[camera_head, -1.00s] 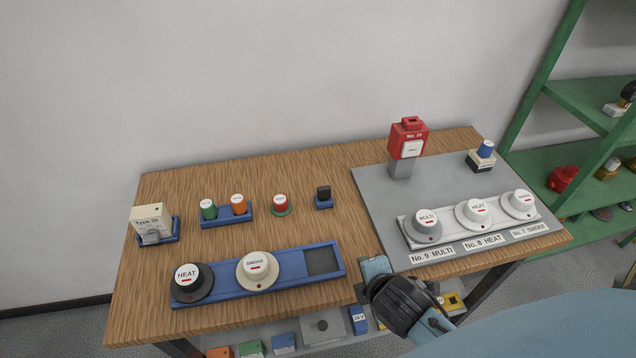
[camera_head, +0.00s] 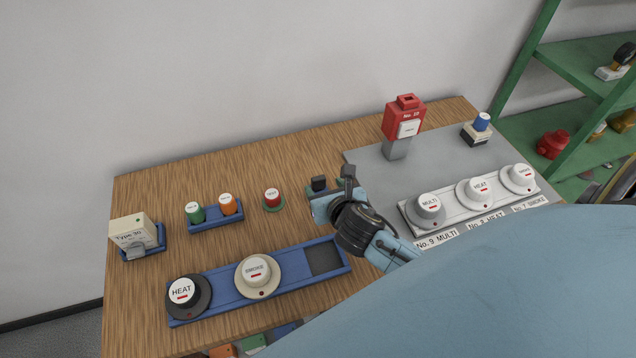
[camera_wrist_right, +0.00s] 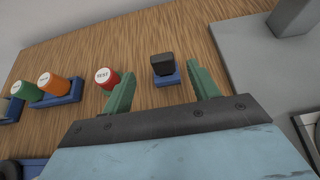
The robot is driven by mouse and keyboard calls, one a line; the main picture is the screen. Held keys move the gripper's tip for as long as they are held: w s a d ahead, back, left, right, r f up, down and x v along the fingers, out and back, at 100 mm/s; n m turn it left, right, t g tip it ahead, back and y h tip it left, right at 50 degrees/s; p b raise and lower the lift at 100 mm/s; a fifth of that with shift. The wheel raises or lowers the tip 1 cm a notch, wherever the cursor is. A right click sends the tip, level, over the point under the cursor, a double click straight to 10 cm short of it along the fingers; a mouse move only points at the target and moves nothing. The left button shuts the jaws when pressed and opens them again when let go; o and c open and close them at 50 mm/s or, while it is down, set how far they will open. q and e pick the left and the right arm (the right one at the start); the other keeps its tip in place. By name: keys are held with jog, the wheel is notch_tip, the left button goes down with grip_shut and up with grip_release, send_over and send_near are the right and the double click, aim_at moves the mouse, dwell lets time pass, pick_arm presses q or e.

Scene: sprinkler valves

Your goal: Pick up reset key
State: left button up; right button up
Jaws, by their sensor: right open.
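A small black block (camera_head: 319,183), which I take to be the reset key, stands upright in a small blue holder (camera_wrist_right: 166,80) on the wooden table. It also shows in the right wrist view (camera_wrist_right: 162,63). My right gripper (camera_head: 326,192) is open at the holder's near side, partly hiding it in the head view. In the right wrist view its two green fingers (camera_wrist_right: 160,84) are spread to either side of the block, which lies between and beyond them. I see no contact. My left gripper is not in view.
A red-topped TEST button (camera_head: 272,197) stands left of the gripper, close to its left finger in the wrist view. A blue tray (camera_head: 214,219) holds green and orange caps. A grey board (camera_head: 362,163) with a red call box (camera_head: 404,121) lies to the right.

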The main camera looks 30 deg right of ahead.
aim_at(319, 179)
jog(key=shift+b+x, duration=0.4)
jog(key=shift+x, duration=3.1)
jog(key=shift+d, duration=0.1)
jog(key=shift+c, duration=0.3)
jog(key=c, duration=1)
